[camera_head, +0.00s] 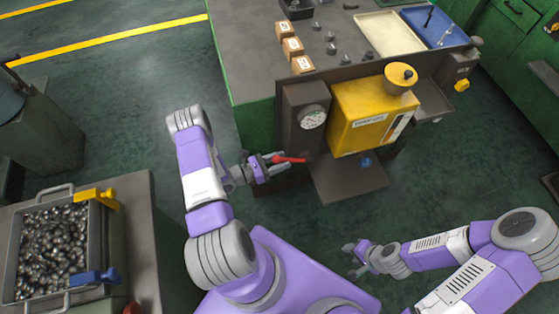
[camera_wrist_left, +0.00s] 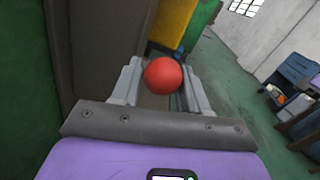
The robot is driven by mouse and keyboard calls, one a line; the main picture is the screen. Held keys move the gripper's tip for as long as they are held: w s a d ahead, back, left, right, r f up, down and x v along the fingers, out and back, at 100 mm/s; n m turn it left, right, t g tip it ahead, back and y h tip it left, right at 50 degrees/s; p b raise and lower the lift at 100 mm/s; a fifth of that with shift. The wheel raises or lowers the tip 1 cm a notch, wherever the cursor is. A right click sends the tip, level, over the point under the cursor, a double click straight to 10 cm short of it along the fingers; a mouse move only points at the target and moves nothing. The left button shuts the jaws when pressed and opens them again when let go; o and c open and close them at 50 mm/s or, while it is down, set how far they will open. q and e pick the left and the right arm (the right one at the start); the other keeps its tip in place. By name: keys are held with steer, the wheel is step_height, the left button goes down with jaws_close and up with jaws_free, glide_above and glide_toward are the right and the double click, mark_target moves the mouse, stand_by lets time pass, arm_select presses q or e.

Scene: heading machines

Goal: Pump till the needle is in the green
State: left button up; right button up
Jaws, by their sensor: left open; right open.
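A red pump handle (camera_head: 289,159) sticks out at the lower left of the yellow oil unit (camera_head: 365,112) on the machine's front. A round white gauge (camera_head: 312,117) sits on the grey panel left of the yellow unit; its needle is too small to read. My left gripper (camera_head: 268,166) is at the handle's end, open. In the left wrist view the handle's red round knob (camera_wrist_left: 163,76) lies between the two open fingers, with a gap visible on the right side. My right gripper (camera_head: 356,258) is open and empty, low over the floor, apart from the machine.
A bin of metal parts (camera_head: 106,238) with yellow and blue clamps stands on a table at the left. Small boxes (camera_head: 292,46), loose parts and a cream tray (camera_head: 390,34) lie on the machine's top. Floor in front is clear.

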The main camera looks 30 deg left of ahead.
mark_target(289, 159)
arm_select(q)
jaws_close()
steer(key=shift+w+r+p, duration=0.1)
steer(key=shift+r+p, duration=0.2)
steer(key=shift+p, duration=0.2)
steer(key=r+g+y+p, duration=0.1)
steer(key=p, duration=0.1)
steer(key=w+d+r+g+y+p, duration=0.1)
steer(key=p, duration=0.2)
steer(key=w+d+r+g+y+p, duration=0.1)
steer(key=r+p, duration=0.1)
steer(key=shift+w+d+g, duration=0.1)
steer(key=shift+w+g, duration=0.15)
steer(key=shift+g, duration=0.05)
steer(key=shift+w+d+r+m+g+y+p, duration=0.4)
steer(key=shift+w+d+g+y+p, duration=0.3)
steer(key=shift+g+p, duration=0.45)
steer(key=shift+w, duration=0.1)
jaws_free()
steer(key=shift+a+f, duration=0.15)
